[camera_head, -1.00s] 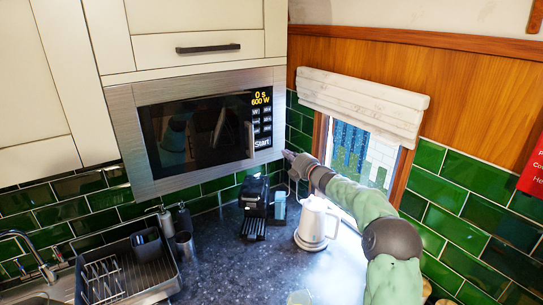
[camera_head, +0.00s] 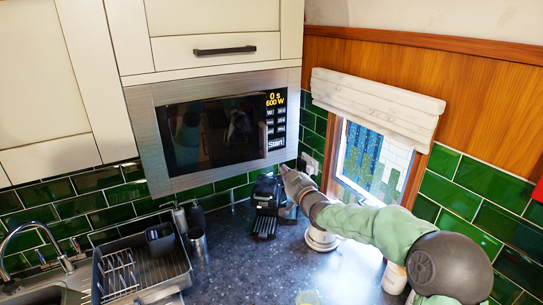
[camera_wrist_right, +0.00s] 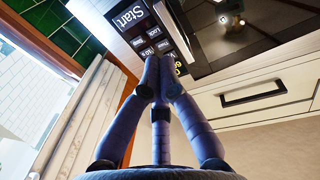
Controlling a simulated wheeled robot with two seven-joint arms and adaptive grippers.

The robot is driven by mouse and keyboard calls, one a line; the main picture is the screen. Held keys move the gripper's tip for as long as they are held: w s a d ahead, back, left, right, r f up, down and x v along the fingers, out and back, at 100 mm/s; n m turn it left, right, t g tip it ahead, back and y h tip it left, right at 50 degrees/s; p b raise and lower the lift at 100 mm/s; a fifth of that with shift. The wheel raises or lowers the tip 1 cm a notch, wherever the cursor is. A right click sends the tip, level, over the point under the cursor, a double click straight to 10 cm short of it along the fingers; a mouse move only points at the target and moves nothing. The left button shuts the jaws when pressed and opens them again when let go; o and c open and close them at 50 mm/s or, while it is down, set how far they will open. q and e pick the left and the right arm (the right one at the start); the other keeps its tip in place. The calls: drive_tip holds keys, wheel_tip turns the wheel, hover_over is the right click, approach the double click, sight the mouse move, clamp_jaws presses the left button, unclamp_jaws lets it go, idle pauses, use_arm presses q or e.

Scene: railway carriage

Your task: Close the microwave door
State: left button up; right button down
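The microwave (camera_head: 160,155) is built in under the white cabinets, with a steel frame and a dark glass door (camera_head: 212,135). The door looks flush with the frame, with no gap that I can see. The lit control panel at its right reads 0 s and 600 W. My right gripper (camera_head: 284,170) is just below the panel's lower right corner. In the right wrist view its fingers (camera_wrist_right: 161,72) meet at the tips, with nothing between them, in front of the control panel (camera_wrist_right: 150,30). Contact with the microwave cannot be told. My left gripper is out of view.
A black coffee machine (camera_head: 265,205) stands on the counter below the gripper. A white kettle (camera_head: 321,238) is partly hidden behind my right arm. A dish rack (camera_head: 145,275) and tap (camera_head: 35,240) are at left. A window with a blind (camera_head: 375,105) is at right.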

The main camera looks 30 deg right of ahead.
drive_tip(key=w+p, duration=0.3)
drive_tip(key=w, duration=0.8)
drive_tip(key=shift+w+d, duration=0.2)
drive_tip(key=shift+d, duration=0.1)
